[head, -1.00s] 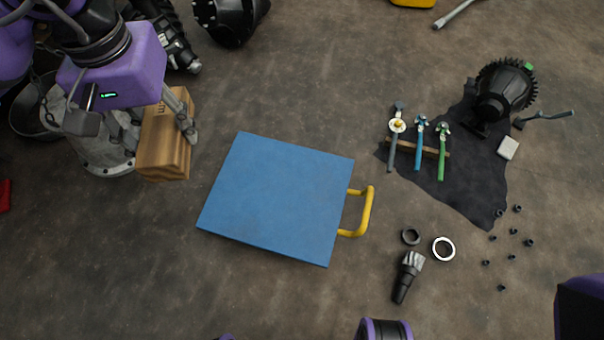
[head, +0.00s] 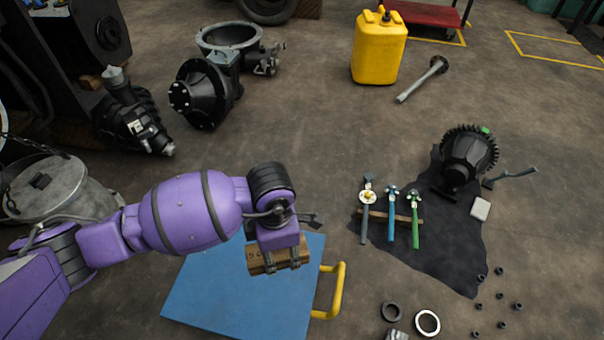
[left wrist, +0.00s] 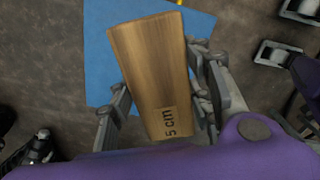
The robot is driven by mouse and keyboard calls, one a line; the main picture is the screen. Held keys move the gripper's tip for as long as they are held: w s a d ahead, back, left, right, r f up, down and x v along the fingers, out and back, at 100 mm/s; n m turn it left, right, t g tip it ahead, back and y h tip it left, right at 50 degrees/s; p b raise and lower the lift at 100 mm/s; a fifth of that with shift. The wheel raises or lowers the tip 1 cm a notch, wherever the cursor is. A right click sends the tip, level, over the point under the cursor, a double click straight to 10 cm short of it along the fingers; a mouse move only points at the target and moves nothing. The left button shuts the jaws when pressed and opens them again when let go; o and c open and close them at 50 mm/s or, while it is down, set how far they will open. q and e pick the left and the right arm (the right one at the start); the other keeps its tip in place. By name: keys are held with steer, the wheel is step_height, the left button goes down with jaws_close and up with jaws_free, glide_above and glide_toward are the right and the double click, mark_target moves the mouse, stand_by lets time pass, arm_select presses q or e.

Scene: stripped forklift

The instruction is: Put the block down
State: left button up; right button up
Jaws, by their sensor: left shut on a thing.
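The wooden block (head: 264,262) is in my left gripper (head: 282,262), which is shut on it. The left wrist view shows the block (left wrist: 155,70) between both fingers (left wrist: 160,100), with "5 cm" printed on its near end. The block is over the blue board (head: 200,290) with the yellow handle (head: 337,290). The blue board (left wrist: 97,55) also shows behind the block in the left wrist view. I cannot tell whether the block touches the board.
Right of the board, a dark cloth (head: 440,245) holds several tools and a black gear part (head: 468,158). Small rings and nuts lie at the lower right. A yellow canister (head: 379,48) and black machine parts (head: 205,92) stand farther back. Bare floor lies between.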

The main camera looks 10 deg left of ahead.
arm_select(q)
steer(key=s+d+f+n, duration=0.1)
steer(key=s+f+n, duration=0.3)
steer(key=f+n, duration=0.3)
steer(key=s+d+f+n, duration=0.1)
steer(key=s+f+n, duration=0.2)
steer(key=f+n, duration=0.35)
steer(key=b, duration=0.8)
glide_above(274, 277)
steer(key=s, duration=0.1)
steer(key=shift+m, duration=0.45)
steer(key=f, duration=1)
steer(key=shift+d+f, duration=0.3)
steer(key=shift+d, duration=0.1)
steer(key=shift+w+a+f, duration=0.15)
steer(key=shift+w+f, duration=0.1)
steer(key=f, duration=0.1)
steer(key=f+b, duration=0.2)
steer(key=shift+w+a+f, duration=0.1)
steer(key=shift+w+a, duration=0.05)
steer(key=shift+w, duration=0.1)
steer(key=shift+f, duration=0.25)
arm_select(e)
step_height(274, 277, down, 9)
steer(key=w+n, duration=0.1)
steer(key=shift+d+g, duration=0.15)
steer(key=shift+g, duration=0.15)
steer(key=shift+w+f, duration=0.1)
